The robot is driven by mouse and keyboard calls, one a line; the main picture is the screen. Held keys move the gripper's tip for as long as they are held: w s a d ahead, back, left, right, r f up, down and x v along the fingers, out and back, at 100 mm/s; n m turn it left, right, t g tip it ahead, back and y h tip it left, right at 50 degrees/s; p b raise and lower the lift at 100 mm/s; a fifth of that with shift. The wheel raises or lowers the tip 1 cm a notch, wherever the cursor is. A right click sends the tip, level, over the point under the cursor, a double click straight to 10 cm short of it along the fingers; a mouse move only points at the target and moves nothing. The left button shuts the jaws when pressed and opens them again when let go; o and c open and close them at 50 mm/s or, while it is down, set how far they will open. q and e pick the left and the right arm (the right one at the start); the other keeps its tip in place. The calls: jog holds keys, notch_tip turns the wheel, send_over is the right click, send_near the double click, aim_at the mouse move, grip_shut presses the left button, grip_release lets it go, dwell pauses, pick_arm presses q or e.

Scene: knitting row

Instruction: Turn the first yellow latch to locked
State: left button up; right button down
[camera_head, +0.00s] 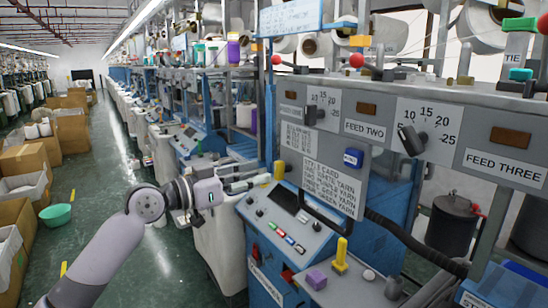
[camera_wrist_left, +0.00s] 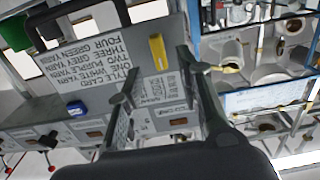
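A yellow latch (camera_head: 279,170) stands upright at the left edge of the near machine's grey panel, beside the style card. In the left wrist view a yellow latch (camera_wrist_left: 158,50) shows beyond the fingers, roughly between their tips, with a gap to them. My left gripper (camera_head: 264,181) reaches in from the left, just short of the latch. Its two fingers (camera_wrist_left: 152,78) are spread and nothing is between them. A second yellow latch (camera_head: 341,257) stands upright on a square base on the front ledge. My right gripper is not in view.
The sloped control panel (camera_head: 287,222) lies below the gripper. A black handle (camera_head: 325,212) and the style card (camera_head: 331,184) are right of the latch. A blue tag (camera_head: 353,158) and dials are further right. A purple block (camera_head: 316,279) sits on the ledge.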

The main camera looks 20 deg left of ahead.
aim_at(275, 170)
pick_arm(q)
jog(key=p+x, duration=0.1)
jog(key=x, duration=0.3)
jog(key=shift+w+d+r+p, duration=0.1)
jog(key=shift+d+r+p, duration=0.1)
jog(key=shift+p, duration=0.2)
jog(key=shift+w+d+f, duration=0.2)
jog(key=shift+w+d, duration=0.15)
jog(key=shift+w, duration=0.15)
jog(key=shift+c, duration=0.3)
grip_shut()
